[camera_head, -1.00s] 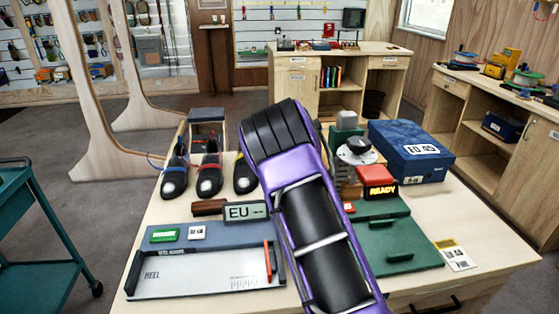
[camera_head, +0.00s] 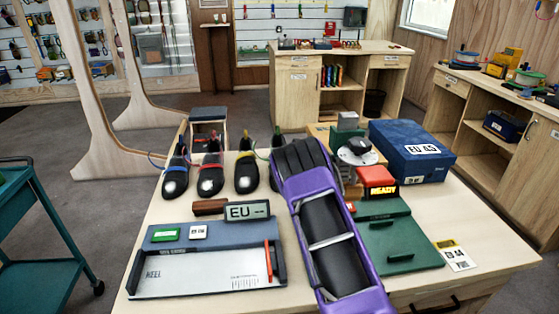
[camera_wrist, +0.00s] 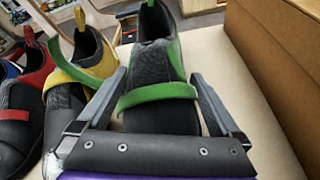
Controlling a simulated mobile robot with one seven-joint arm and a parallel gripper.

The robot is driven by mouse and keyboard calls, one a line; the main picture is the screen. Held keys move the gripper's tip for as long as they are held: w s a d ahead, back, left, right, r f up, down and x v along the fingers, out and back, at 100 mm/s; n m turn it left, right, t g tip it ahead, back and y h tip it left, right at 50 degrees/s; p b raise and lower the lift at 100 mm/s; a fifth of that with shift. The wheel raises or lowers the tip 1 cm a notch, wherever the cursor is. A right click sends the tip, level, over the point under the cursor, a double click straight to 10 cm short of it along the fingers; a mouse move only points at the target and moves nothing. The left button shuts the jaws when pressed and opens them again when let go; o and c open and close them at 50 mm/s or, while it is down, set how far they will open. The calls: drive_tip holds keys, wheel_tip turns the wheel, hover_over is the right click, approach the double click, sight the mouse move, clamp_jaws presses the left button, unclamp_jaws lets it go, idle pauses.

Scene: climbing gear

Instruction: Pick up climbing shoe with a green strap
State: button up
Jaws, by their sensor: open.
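The climbing shoe with a green strap (camera_wrist: 160,62) is dark and stands on the table. In the wrist view it lies between the two spread fingers of my open gripper (camera_wrist: 158,76), one finger on each side. I cannot tell whether either finger touches it. In the head view only the upper part of this shoe (camera_head: 277,140) shows; my purple and black arm hides the rest. My gripper's black end (camera_head: 298,157) covers that spot.
Shoes with yellow (camera_head: 247,176), red (camera_head: 210,178) and blue (camera_head: 175,179) straps stand in a row to the left. A measuring board (camera_head: 205,270) and an EU display (camera_head: 247,211) lie nearer.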

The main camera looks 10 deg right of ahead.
drive_tip(key=shift+w+f, duration=0.15)
drive_tip(key=shift+w, duration=0.3)
drive_tip(key=shift+c, duration=0.2)
drive_tip(key=c, duration=1.2)
drive_tip(key=shift+c, duration=0.3)
